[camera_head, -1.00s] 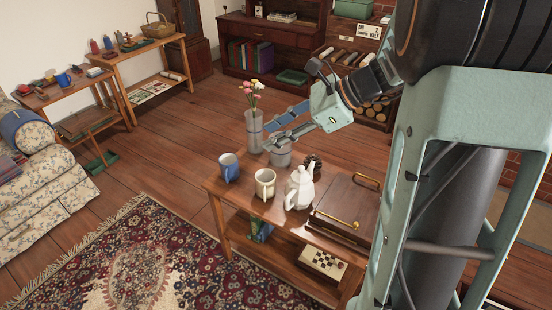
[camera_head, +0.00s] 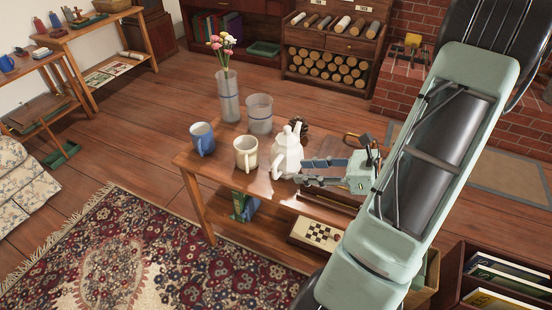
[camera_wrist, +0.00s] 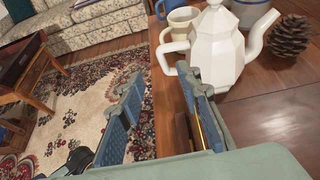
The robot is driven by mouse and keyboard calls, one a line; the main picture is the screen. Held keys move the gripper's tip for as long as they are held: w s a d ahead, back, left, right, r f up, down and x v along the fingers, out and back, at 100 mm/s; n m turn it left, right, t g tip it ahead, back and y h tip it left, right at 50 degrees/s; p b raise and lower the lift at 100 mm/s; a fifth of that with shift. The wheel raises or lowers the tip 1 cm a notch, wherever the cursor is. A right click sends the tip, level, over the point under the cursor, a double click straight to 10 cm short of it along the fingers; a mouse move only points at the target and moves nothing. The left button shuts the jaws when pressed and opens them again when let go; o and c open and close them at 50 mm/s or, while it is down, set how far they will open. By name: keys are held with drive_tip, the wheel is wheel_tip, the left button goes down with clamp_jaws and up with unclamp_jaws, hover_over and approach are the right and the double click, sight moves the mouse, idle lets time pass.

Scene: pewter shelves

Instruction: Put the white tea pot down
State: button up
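The white tea pot (camera_head: 286,157) stands upright on the small wooden table (camera_head: 190,160). In the wrist view the tea pot (camera_wrist: 215,45) is at the top right, with its handle towards the left and its spout to the right. My gripper (camera_head: 304,172) is just right of the pot in the head view, its fingers pointing left. In the wrist view my gripper (camera_wrist: 163,82) is open, with blue pads facing each other and nothing between them. The right finger overlaps the pot's lower edge; I cannot tell whether they touch.
A cream mug (camera_head: 246,154), a blue mug (camera_head: 202,138), a clear container (camera_head: 260,115) and a vase of flowers (camera_head: 228,100) share the table. A pine cone (camera_wrist: 289,36) is beside the spout.

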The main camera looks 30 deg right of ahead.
sight(274, 178)
drive_tip(key=b+x, duration=0.1)
drive_tip(key=x, duration=0.2)
drive_tip(key=b+x, duration=0.1)
drive_tip(key=x, duration=0.3)
drive_tip(key=b+x, duration=0.1)
drive_tip(key=x, duration=0.3)
drive_tip(key=shift+s+d+f, duration=0.1)
drive_tip(key=shift+d+f, duration=0.1)
drive_tip(key=shift+f, duration=0.1)
drive_tip(key=shift+c, duration=0.4)
clamp_jaws()
drive_tip(key=shift+r, duration=0.1)
